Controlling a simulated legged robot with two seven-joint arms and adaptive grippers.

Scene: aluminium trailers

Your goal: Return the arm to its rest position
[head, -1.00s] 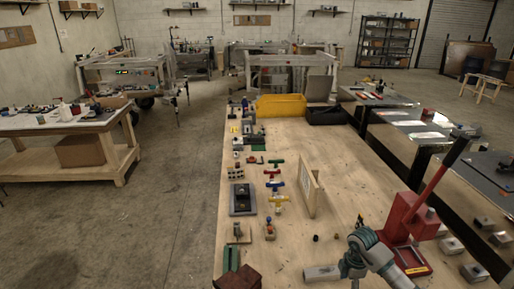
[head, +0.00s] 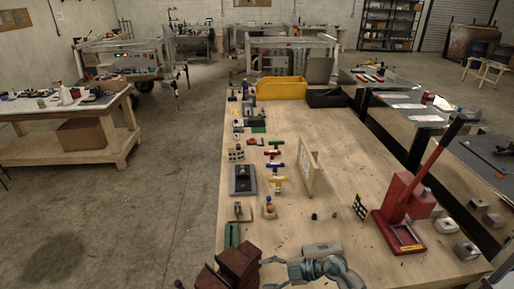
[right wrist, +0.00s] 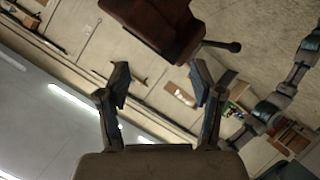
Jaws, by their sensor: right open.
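My right arm comes in at the bottom of the head view. Its gripper (head: 277,273) is low in the picture, just right of a dark red-brown block-like object (head: 237,262) at the table's near end. In the right wrist view the two fingers of the right gripper (right wrist: 162,88) stand wide apart with nothing held between them. The red-brown object (right wrist: 155,25) shows beyond the fingertips there, with a rod and dark knob at its side. I cannot tell whether gripper and object touch. My left gripper does not show in the head view.
A grey metal block (head: 322,250) lies on the wooden table (head: 345,150) just beyond my right arm. A red lever press (head: 405,200) stands at right beside a checkered plate (head: 360,207). An upright wooden board (head: 308,165) and several small parts stand farther back.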

